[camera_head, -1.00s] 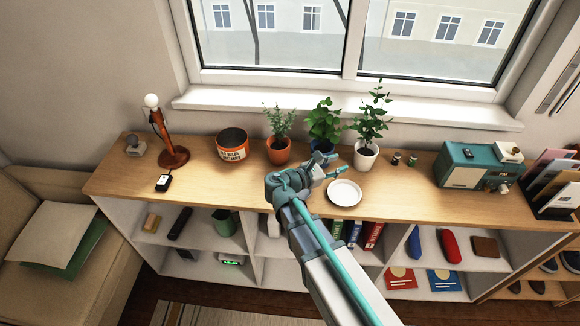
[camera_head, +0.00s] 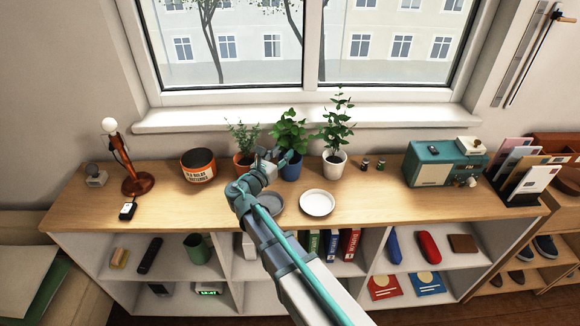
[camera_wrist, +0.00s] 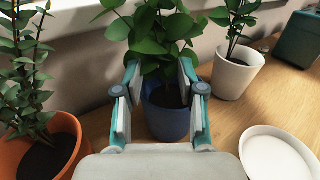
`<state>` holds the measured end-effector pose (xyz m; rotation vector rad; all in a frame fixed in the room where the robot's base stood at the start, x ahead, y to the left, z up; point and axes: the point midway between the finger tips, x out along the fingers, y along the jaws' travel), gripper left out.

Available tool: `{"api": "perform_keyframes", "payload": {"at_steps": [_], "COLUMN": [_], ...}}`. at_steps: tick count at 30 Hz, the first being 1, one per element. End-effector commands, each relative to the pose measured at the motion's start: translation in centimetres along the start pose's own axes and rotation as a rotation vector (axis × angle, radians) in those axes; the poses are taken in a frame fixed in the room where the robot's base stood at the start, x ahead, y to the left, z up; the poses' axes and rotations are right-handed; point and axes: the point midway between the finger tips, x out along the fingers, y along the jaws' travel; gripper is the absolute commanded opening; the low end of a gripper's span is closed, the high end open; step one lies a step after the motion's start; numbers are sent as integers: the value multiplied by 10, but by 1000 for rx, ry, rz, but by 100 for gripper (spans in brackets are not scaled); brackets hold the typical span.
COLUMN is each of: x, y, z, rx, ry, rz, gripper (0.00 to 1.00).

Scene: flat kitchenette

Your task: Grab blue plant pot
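The blue plant pot (camera_head: 291,172) holds a leafy green plant (camera_head: 290,134) and stands upright on the wooden shelf top. My gripper (camera_head: 277,157) is beside it and partly covers it in the head view. In the wrist view, my gripper (camera_wrist: 160,88) is open, with one finger on each side of the blue pot (camera_wrist: 166,121). The pot sits straight ahead between the fingers, and leaves overlap the space above it. I cannot tell whether the fingers touch the pot.
An orange pot (camera_head: 244,164) stands close on the left and a white pot (camera_head: 334,165) on the right, both with plants. A white plate (camera_head: 317,203) and a grey plate (camera_head: 270,203) lie in front. The window sill (camera_head: 300,116) runs behind.

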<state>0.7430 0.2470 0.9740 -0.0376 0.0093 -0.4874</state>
Motion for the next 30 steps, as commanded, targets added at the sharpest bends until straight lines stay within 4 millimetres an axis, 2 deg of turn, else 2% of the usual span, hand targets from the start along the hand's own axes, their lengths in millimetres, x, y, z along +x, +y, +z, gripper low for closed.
{"api": "perform_keyframes", "payload": {"at_steps": [12,20,23,27,30], "x": [47,50,50,50,50], "y": [0,-1,-1,-1,-1], "z": [-3,-5,-5,-5,-5], "rx": [-1,0,0,0,0], "ry": [0,0,0,0,0], "rz": [-2,0,0,0,0], "gripper": [39,39,26,3,0]}}
